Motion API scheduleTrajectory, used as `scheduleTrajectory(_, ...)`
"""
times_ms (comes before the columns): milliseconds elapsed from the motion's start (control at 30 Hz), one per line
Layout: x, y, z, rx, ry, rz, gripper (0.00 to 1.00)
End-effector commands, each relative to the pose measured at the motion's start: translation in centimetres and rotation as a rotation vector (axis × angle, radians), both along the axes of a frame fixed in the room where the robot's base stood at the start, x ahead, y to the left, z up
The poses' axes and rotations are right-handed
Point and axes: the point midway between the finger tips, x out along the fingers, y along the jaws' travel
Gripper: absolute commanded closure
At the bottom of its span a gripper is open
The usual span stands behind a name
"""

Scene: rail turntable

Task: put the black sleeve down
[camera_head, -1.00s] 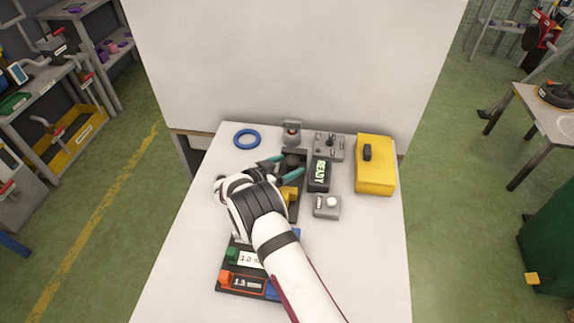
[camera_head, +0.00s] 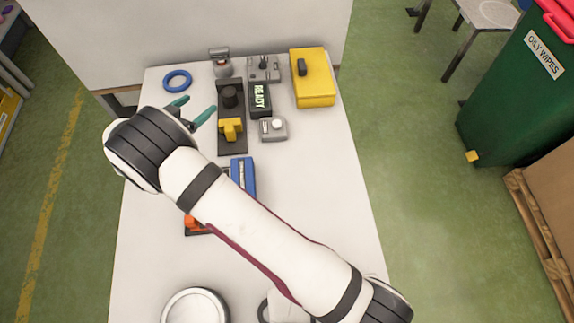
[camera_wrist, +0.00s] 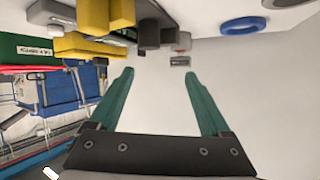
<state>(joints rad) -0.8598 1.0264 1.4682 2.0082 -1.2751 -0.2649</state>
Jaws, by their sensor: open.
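A short dark cylinder, which looks like the black sleeve (camera_head: 231,97), stands upright on the far part of a black fixture (camera_head: 232,147). A yellow block (camera_head: 231,129) sits on the fixture nearer to me. My gripper (camera_head: 194,109) is left of the dark cylinder, apart from it, with its green fingers spread and nothing between them. In the wrist view, the open fingers (camera_wrist: 158,75) point toward the fixture side, and a dark cylindrical part (camera_wrist: 149,34) shows beyond them. I cannot tell what the cylinder rests on underneath.
A blue ring (camera_head: 177,80) lies back left. A READY display (camera_head: 260,98), a grey switch box (camera_head: 264,68), a button box (camera_head: 273,129) and a yellow case (camera_head: 312,78) stand right of the fixture. My forearm partly covers a tray with a blue part (camera_head: 243,177). The right tabletop is clear.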

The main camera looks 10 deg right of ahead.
Motion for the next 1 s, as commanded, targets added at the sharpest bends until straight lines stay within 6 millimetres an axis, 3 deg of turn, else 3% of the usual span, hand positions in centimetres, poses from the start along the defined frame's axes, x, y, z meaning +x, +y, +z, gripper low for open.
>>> scheduleTrajectory(100, 3.9, -0.6, 6.7, 0.274, -0.017, 0.148, 0.18)
scheduleTrajectory(167, 4.2, -1.3, 10.4, 0.413, 0.016, 0.26, 0.18)
scheduleTrajectory(267, 0.9, -3.4, 15.0, 0.568, 0.141, 0.43, 0.18)
scheduleTrajectory(333, -3.9, -5.9, 16.6, 0.624, 0.28, 0.511, 0.18)
scheduleTrajectory(367, -6.5, -7.3, 16.8, 0.635, 0.351, 0.529, 0.18)
scheduleTrajectory(400, -10.3, -9.4, 16.8, 0.645, 0.453, 0.536, 0.18)
scheduleTrajectory(500, -19.7, -14.6, 15.6, 0.638, 0.695, 0.474, 0.18)
scheduleTrajectory(600, -27.4, -18.7, 14.2, 0.625, 0.877, 0.349, 0.18)
scheduleTrajectory(700, -32.7, -21.3, 13.3, 0.618, 0.992, 0.23, 0.18)
scheduleTrajectory(833, -35.7, -22.7, 12.8, 0.614, 1.055, 0.152, 0.18)
scheduleTrajectory(1000, -35.9, -22.7, 12.8, 0.612, 1.062, 0.146, 0.18)
